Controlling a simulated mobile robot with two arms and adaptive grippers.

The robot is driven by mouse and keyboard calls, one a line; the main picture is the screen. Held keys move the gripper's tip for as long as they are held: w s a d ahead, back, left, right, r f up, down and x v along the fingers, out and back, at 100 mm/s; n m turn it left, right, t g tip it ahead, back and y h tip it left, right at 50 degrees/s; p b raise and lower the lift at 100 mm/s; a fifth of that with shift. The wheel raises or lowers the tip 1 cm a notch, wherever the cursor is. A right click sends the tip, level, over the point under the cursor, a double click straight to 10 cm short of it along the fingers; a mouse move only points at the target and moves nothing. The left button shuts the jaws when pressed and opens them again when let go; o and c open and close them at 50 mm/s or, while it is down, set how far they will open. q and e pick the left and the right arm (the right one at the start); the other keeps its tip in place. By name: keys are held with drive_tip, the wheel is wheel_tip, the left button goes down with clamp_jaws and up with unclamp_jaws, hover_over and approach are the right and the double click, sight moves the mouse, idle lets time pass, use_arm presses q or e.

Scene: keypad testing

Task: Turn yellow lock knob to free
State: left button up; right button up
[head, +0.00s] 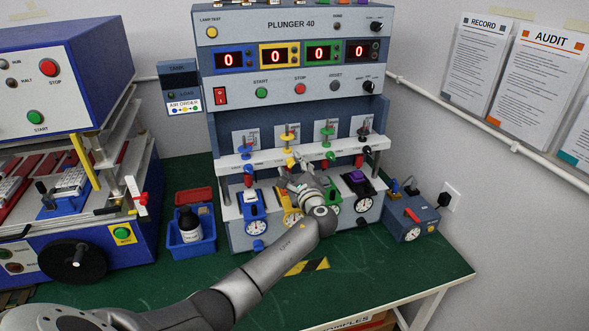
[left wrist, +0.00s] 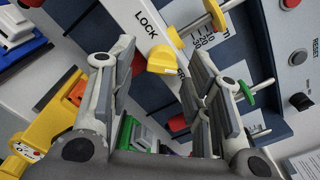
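The yellow lock knob (left wrist: 162,60) sits on the white bar of the tester, beside the printed word LOCK, in the left wrist view. In the head view it shows small and partly covered, near the yellow plunger (head: 287,140). My left gripper (head: 291,169) is at the front of the white bar, in the yellow station. In the left wrist view my left gripper (left wrist: 157,68) is open, with the knob beyond and between its two fingers. I cannot tell whether a finger touches it. My right gripper is not in view.
Blue (head: 245,148), green (head: 327,135) and dark (head: 363,131) plungers stand along the same bar. Dial gauges line the base below. A small blue box with a red handle (head: 411,215) stands right.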

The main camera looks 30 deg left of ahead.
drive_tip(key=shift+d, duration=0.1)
use_arm(q)
drive_tip(key=v, duration=1.2)
